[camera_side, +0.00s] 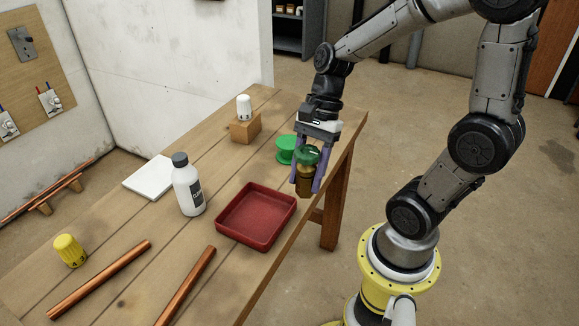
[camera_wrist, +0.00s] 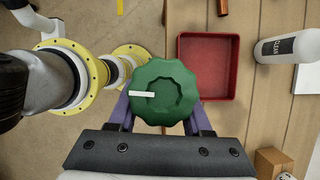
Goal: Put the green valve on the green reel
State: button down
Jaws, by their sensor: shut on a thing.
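The green valve (camera_side: 306,157) has a green knob on a brass body and is held upright in my gripper (camera_side: 308,178). My gripper is shut on it, with purple fingers on either side. In the wrist view the valve's round green top (camera_wrist: 164,92) with a white mark fills the space between the fingers (camera_wrist: 165,118). The green reel (camera_side: 287,149) stands on the wooden table just left of and behind the valve, partly hidden by it. The valve is apart from the reel, near the table's right edge. The reel does not show in the wrist view.
A red tray (camera_side: 222,226) lies in front of the gripper.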

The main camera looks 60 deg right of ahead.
jog(key=shift+w+d+r+m+t, duration=0.15)
jog(key=shift+d+m+t, duration=0.1)
jog(key=shift+m, duration=0.35)
jog(key=shift+w+d+f+m+t, duration=0.1)
jog(key=shift+m+t, duration=0.15)
jog(key=shift+m, duration=0.35)
jog(key=w+d+r+m+t+h, duration=0.3)
jog(key=w+d+m, duration=0.2)
jog(key=d+m, duration=0.4)
jog(key=m+h, duration=0.2)
jog(key=m, duration=0.4)
send_over(282, 139)
jog(key=s, duration=0.3)
jog(key=f, duration=0.6)
jog(key=shift+w+a+f, duration=0.15)
jog(key=shift+w+f, duration=0.25)
jog(key=shift+f, duration=0.8)
jog(key=shift+w+f, duration=0.1)
jog(key=shift+f, duration=0.85)
jog(key=shift+f, duration=0.15)
jog(key=shift+c, duration=1.7)
grip_release()
